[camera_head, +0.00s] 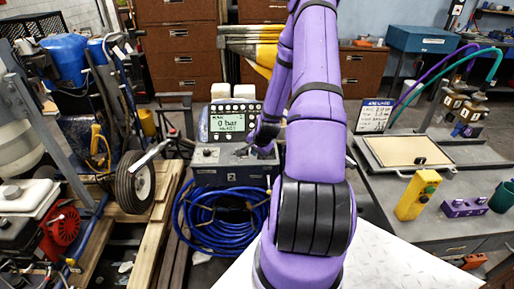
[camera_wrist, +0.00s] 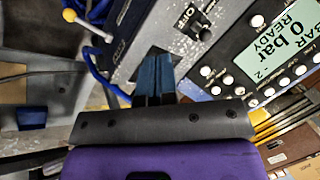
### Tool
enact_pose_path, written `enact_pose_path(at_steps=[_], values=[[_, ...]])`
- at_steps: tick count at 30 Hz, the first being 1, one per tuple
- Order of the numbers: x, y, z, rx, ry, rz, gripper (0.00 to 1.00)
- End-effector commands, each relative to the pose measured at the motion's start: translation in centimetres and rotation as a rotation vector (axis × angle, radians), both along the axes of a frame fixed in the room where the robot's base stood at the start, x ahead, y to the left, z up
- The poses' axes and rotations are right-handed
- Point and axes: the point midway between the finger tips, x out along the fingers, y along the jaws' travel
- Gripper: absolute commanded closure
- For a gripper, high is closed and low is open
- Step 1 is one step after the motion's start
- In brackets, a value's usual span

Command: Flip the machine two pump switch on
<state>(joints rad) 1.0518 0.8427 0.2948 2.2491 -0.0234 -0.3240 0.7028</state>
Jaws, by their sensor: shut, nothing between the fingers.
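The machine's grey control panel (camera_head: 207,157) stands below its display, and both show in the head view. In the wrist view the panel (camera_wrist: 137,58) carries a black toggle switch (camera_wrist: 201,33) beside an "OFF" label. My gripper (camera_wrist: 154,58) is shut and empty, with its dark blue fingertips over the panel, left of and below that switch. I cannot tell whether the fingertips touch the panel. In the head view my purple arm reaches down to the panel and hides its right part, and the fingertips are hard to make out.
The display (camera_wrist: 284,42) reads "0 bar" and "READY". A coiled blue hose (camera_head: 222,222) hangs on the machine's front. A wheeled striper with a black tyre (camera_head: 135,184) stands on the left. A grey bench (camera_head: 395,205) with a yellow control box (camera_head: 417,195) is on the right.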

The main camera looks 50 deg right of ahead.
Motion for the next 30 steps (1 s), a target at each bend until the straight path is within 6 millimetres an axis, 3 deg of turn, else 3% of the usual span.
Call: enact_pose_path(at_steps=[9, 18, 30], values=[[2.2, -0.8, -4.8, 0.001, 0.001, 0.000, 1.00], [5.5, -1.7, -3.8, -0.001, -0.001, 0.002, 1.00], [5.8, -1.8, -3.7, 0.000, 0.000, 0.000, 1.00]])
